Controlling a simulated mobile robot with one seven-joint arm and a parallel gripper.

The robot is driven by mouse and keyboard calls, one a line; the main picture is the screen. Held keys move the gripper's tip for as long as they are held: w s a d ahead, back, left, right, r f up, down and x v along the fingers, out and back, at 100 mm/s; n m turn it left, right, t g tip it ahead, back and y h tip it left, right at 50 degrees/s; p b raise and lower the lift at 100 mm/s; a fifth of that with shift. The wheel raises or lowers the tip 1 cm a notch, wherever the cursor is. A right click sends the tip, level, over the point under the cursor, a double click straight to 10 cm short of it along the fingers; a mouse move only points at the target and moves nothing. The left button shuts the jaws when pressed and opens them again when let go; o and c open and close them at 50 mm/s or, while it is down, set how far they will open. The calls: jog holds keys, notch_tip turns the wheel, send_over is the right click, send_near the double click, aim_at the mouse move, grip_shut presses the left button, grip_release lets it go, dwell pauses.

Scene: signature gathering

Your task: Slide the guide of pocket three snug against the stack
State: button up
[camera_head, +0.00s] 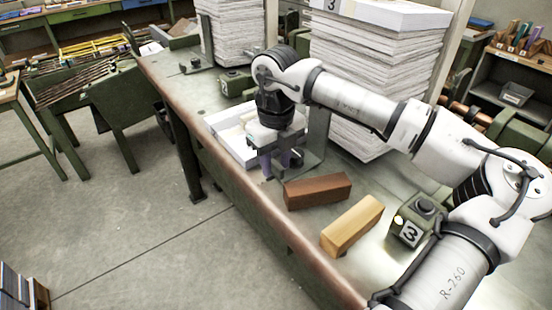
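The paper stack of pocket three (375,85) stands tall at the back right of the bench, with a "3" plate (331,5) above it. A grey upright metal plate (318,135), which looks like the guide, stands left of the stack, close behind my gripper. My gripper (276,165) points down just above the bench, at or in front of this plate. My wrist hides part of the plate, and I cannot tell whether the fingers touch it or are open.
A white tray (228,146) lies left of my gripper. A dark brown block (317,191) and a light wooden block (352,226) lie on the bench in front. A green box marked 3 (409,232) has a lit lamp. Another paper stack (236,35) stands further back. The bench's front edge (262,218) is near.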

aim_at(294, 154)
jog(key=shift+c, duration=0.4)
grip_shut()
jog(key=w+d, duration=0.1)
jog(key=d, duration=0.1)
jog(key=w+d+b, duration=0.1)
jog(key=w+d, duration=0.1)
jog(key=shift+r, duration=0.1)
jog(key=shift+o, duration=0.4)
grip_release()
jog(key=shift+d, duration=0.1)
notch_tip(294, 154, up, 14)
jog(key=b, duration=0.1)
jog(key=shift+b, duration=0.3)
